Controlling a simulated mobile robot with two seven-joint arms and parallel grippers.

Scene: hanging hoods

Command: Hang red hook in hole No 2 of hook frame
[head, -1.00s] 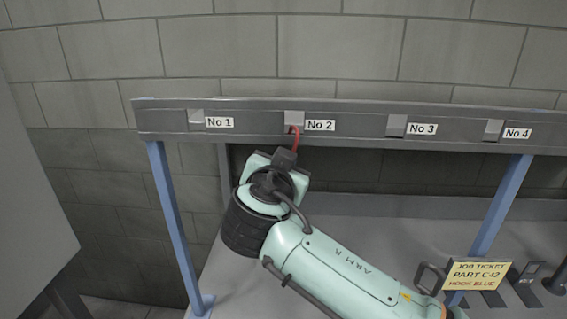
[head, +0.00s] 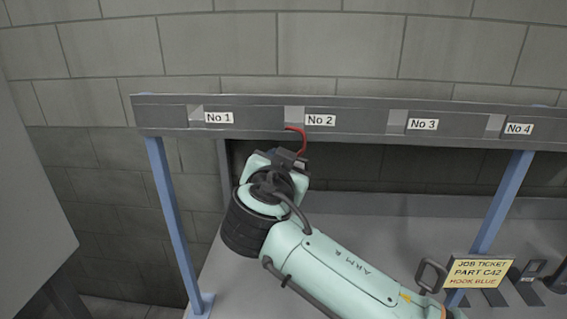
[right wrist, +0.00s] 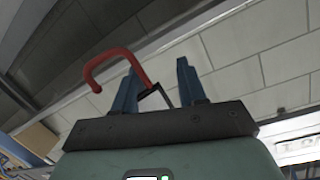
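The red hook (head: 302,139) is in front of the lower edge of the hook frame (head: 262,114), just below hole No 2 (head: 294,116). Its curved end shows against the beam; I cannot tell whether it touches it. My right gripper (head: 291,157) is directly under the hook. In the right wrist view, the gripper's two blue fingers (right wrist: 157,88) stand apart. The red hook (right wrist: 112,58) is tilted, its curve out to the left and its shank passing by the left finger. A thin dark piece (right wrist: 158,92) shows in the gap. My left gripper is out of view.
Holes No 1 (head: 195,115), No 3 (head: 397,121) and No 4 (head: 494,125) look empty. Blue posts (head: 175,220) hold up the frame above a grey table. A yellow job ticket (head: 478,271) reads "HOOK BLUE". Dark hook-like parts (head: 527,283) are at the right.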

